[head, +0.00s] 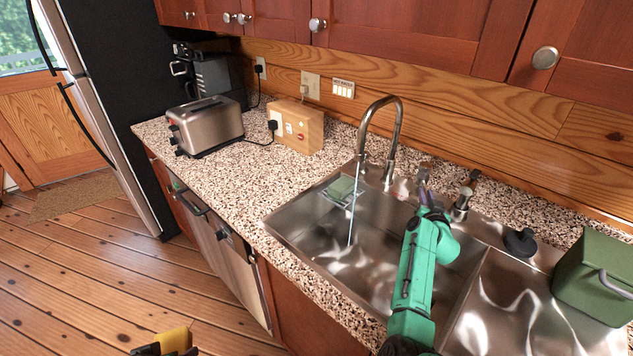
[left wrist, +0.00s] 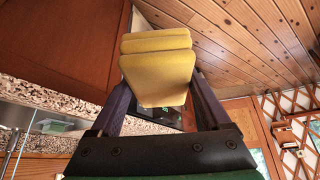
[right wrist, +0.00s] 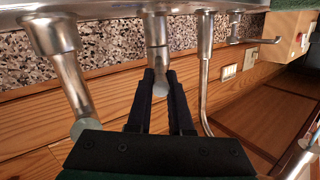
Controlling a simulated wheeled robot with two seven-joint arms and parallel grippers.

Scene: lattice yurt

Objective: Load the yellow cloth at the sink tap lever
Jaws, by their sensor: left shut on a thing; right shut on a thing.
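The yellow cloth (head: 174,341) is folded and shows at the bottom left of the head view. My left gripper (head: 150,349) is shut on it, and the cloth stands between the fingers in the left wrist view (left wrist: 158,72). The sink tap (head: 380,104) has a tall curved metal spout, and a thin stream of water runs from it into the basin. My right gripper (head: 423,191) is at the back rim of the sink, right of the spout. In the right wrist view its fingers are shut on the tip of the tap lever (right wrist: 160,88).
The steel sink (head: 330,232) has two basins. A green sponge (head: 342,187) lies in a rack at its left. A soap dispenser (head: 462,202), a black plug (head: 520,241) and a green caddy (head: 594,276) stand to the right. A toaster (head: 206,124) is on the left counter.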

